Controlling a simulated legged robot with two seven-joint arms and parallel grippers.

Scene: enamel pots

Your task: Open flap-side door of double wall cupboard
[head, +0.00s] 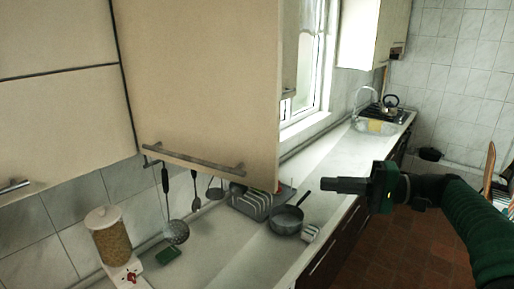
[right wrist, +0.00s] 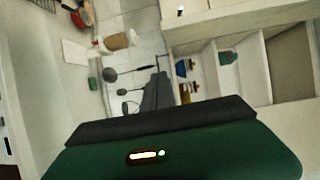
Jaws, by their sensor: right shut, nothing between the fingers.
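The cream wall cupboard door (head: 200,80) hangs large in the upper middle of the head view, with a metal bar handle (head: 195,160) along its lower edge. To its left are stacked flap panels (head: 60,110) with their own handle (head: 14,187). In the right wrist view, open cupboard shelves (right wrist: 205,65) hold small coloured items, so the inside is exposed; how far the door is swung cannot be told. My right gripper (head: 340,185) is shut and empty, right of the door's lower corner and apart from the handle. My left gripper is not in view.
The counter (head: 230,245) below holds a dish rack (head: 262,200), a dark pan (head: 287,220) and a jar (head: 109,235). Utensils (head: 176,231) hang on the wall under the door. Floor space (head: 370,255) is clear at right.

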